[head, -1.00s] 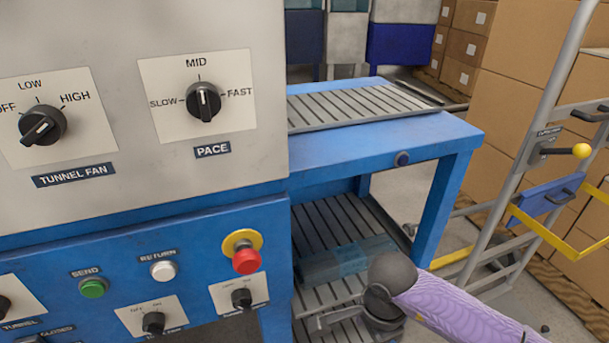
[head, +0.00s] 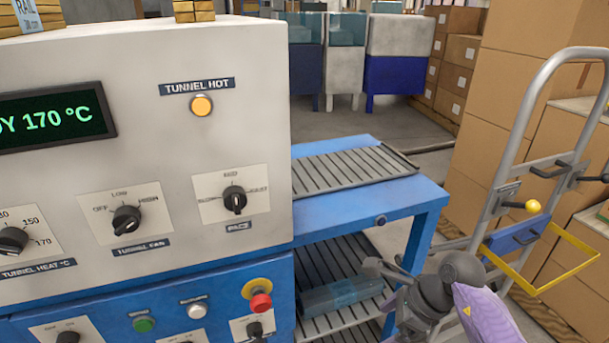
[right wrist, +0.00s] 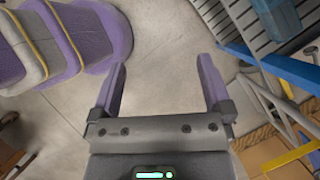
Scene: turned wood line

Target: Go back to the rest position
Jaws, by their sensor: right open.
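My right gripper (right wrist: 162,66) is open in the right wrist view, with nothing between its two purple fingers and the grey floor beyond. In the head view my right arm comes in at the lower right, beside the blue roller table (head: 420,205). The hand there is small and partly hidden by the wrist. My left gripper is in neither current view.
The tunnel machine (head: 150,150) fills the left, with its lamp (head: 202,106) lit. A bluish clear pack (head: 342,296) lies on the lower rollers. A hand truck (head: 522,130) and cartons (head: 525,75) stand right. Floor behind the table is open.

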